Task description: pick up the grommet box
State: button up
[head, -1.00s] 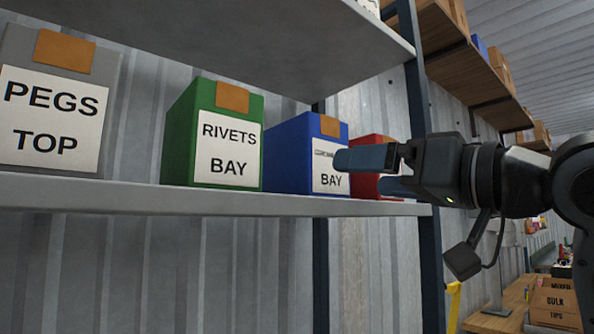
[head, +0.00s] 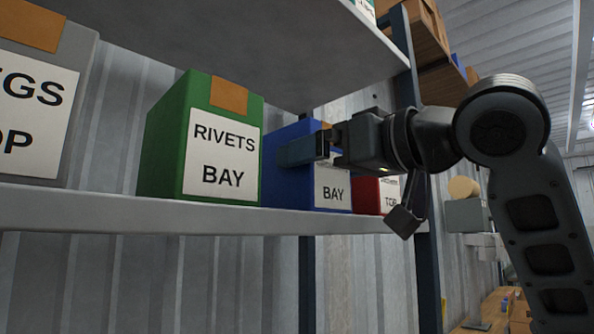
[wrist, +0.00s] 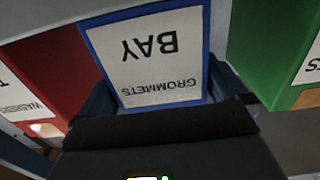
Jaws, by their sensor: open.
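The grommet box is blue with a white label, standing on the grey shelf (head: 120,212) in the head view (head: 284,188). In the wrist view the box (wrist: 88,35) appears upside down, and its label reads GROMMETS BAY. My gripper (head: 308,150) is open in front of the upper part of the box and hides part of its label in the head view. In the wrist view the dark blue fingers of my gripper (wrist: 160,98) show toward either side of the box, with nothing gripped. Whether they touch it I cannot tell.
A green RIVETS BAY box (head: 165,150) stands close to the left and a red box (head: 366,190) to the right. A grey PEGS box (head: 78,55) is farther left. An upper shelf (head: 260,50) hangs above, and a dark upright post (head: 408,70) stands at right.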

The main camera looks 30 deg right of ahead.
jog(key=shift+x, duration=1.2)
jog(key=shift+c, duration=0.5)
jog(key=shift+r, duration=0.1)
jog(key=c, duration=1)
